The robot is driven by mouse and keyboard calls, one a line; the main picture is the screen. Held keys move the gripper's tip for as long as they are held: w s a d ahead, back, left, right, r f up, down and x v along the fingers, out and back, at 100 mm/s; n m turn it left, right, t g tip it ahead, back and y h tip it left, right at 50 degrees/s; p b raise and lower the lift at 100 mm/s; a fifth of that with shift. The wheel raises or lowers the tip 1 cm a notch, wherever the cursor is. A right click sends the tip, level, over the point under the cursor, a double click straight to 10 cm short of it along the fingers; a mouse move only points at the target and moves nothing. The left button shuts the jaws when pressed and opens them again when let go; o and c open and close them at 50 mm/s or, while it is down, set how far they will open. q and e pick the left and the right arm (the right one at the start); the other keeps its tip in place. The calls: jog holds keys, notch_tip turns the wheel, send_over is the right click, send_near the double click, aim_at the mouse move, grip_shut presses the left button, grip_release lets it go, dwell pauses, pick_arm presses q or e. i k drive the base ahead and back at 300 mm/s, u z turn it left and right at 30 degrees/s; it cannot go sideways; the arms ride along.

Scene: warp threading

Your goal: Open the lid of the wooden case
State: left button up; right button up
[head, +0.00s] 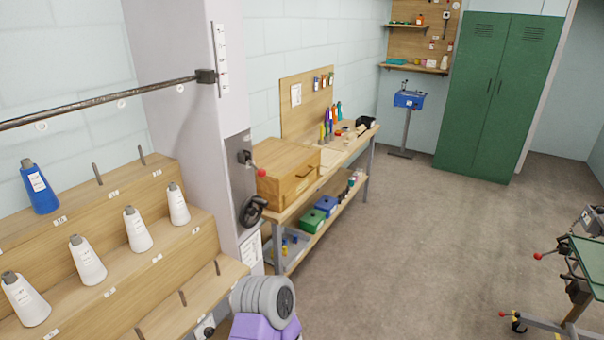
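The wooden case (272,190) sits on the near end of the wooden workbench (330,172), against the wall. Its flat top (285,156) looks closed, and a dark handle (304,172) shows on the face toward the room. The inside of the case is hidden. Neither of my grippers is in view. A grey and purple part at the bottom middle appears to be one of my arm links, well short of the case.
A grey column with a red-knobbed lever (262,173) and black handwheel (252,210) stands just left of the case. A stepped rack with white cones (137,230) fills the left. Open floor (420,240) lies right of the bench. A green cabinet (495,95) stands behind.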

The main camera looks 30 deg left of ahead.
aim_at(286, 162)
jog(key=u, duration=0.05)
jog(key=i, duration=2.15)
jog(key=u, duration=1.2)
